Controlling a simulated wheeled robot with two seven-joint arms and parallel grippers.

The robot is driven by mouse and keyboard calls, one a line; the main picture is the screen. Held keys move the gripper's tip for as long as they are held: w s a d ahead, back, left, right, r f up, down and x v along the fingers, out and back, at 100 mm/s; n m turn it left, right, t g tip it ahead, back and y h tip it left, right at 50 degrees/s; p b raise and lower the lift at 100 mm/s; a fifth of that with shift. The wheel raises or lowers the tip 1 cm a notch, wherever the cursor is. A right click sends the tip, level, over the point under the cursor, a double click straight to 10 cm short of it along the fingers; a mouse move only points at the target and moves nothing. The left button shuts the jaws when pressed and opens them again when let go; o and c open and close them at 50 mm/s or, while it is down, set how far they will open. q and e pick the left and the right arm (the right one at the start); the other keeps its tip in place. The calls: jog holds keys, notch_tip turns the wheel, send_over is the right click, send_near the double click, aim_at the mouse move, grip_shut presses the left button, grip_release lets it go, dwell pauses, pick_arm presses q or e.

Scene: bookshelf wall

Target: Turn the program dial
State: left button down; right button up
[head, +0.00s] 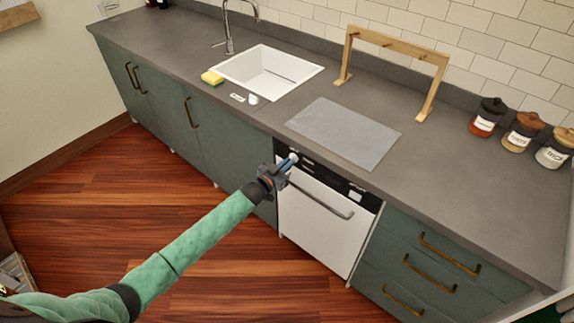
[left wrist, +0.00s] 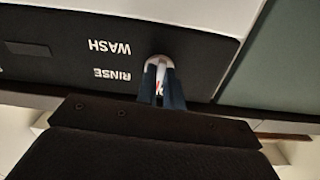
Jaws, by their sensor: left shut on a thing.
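The dishwasher (head: 320,216) has a white front with a bar handle and a black control panel (head: 327,178) along its top. The program dial (left wrist: 160,60) is a pale knob on that panel, beside the printed words WASH and RINSE in the left wrist view. My left gripper (head: 289,163) reaches the left end of the panel. In the left wrist view its fingers (left wrist: 161,85) are shut on the dial and hide most of it. Which way the dial points cannot be told. My right gripper is not in view.
The grey countertop (head: 430,170) overhangs just above the panel. A grey mat (head: 345,132) lies on it above the dishwasher. A white sink (head: 268,70), a yellow sponge (head: 212,77), a wooden rack (head: 395,45) and labelled jars (head: 487,117) stand farther back. Drawers (head: 430,265) flank the right. The floor is clear.

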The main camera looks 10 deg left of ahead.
pick_arm(q)
jog(key=shift+n, duration=0.5)
jog(key=c, duration=1.5)
grip_release()
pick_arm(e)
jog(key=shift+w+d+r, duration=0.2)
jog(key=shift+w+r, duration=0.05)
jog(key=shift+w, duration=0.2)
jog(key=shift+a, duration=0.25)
